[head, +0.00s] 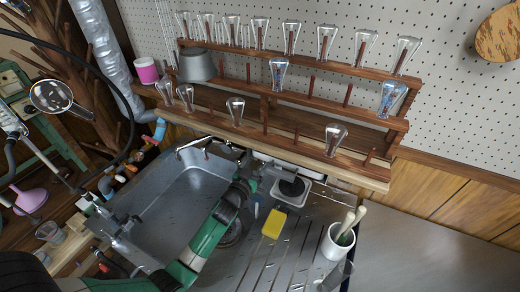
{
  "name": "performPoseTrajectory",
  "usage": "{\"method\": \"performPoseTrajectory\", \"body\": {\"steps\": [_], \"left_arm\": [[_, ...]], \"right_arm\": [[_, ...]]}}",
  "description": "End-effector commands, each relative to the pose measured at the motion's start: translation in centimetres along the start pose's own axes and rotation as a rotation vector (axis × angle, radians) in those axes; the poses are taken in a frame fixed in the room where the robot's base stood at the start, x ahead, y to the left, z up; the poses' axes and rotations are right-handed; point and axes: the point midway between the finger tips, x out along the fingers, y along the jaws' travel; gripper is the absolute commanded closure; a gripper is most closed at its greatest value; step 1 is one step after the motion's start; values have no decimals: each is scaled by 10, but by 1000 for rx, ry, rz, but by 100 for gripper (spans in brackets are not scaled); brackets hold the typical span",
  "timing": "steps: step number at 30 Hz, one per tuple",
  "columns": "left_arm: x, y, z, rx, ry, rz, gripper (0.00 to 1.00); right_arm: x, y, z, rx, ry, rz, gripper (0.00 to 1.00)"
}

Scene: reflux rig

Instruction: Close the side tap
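A metal tap (120,224) with fittings stands at the left side rim of the sink (160,187). A thin chrome tap (192,146) rises at the sink's back edge. I cannot tell from this view whether either one is open or running. My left arm, green and black, reaches from the lower left across the sink. Its gripper (248,178) is over the back right part of the sink, away from the side tap. Its fingers are dark and small, so their opening is unclear. My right gripper is not in view.
A yellow sponge (274,224) and a white cup with wooden-handled tools (337,241) are on the drainboard. A wooden rack (285,150) of glassware stands behind the sink. Bottles, a hose and a pink funnel (31,200) crowd the left. The grey counter (440,238) at right is clear.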

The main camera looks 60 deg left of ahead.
Motion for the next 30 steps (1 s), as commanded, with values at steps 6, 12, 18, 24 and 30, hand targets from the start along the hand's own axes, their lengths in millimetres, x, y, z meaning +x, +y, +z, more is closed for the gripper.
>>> {"method": "performPoseTrajectory", "body": {"steps": [6, 12, 18, 24, 30], "left_arm": [[-2, -2, 2, -6, 1, 18, 83], [-2, -2, 2, -6, 2, 18, 83], [-2, -2, 2, -6, 3, 18, 0], [-2, -2, 1, -6, 4, 17, 0], [-19, -2, 1, -6, 1, 18, 0]], "right_arm": [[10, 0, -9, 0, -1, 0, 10], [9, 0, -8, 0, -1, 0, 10], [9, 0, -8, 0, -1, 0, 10], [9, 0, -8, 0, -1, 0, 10], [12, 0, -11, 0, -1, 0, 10]]}}
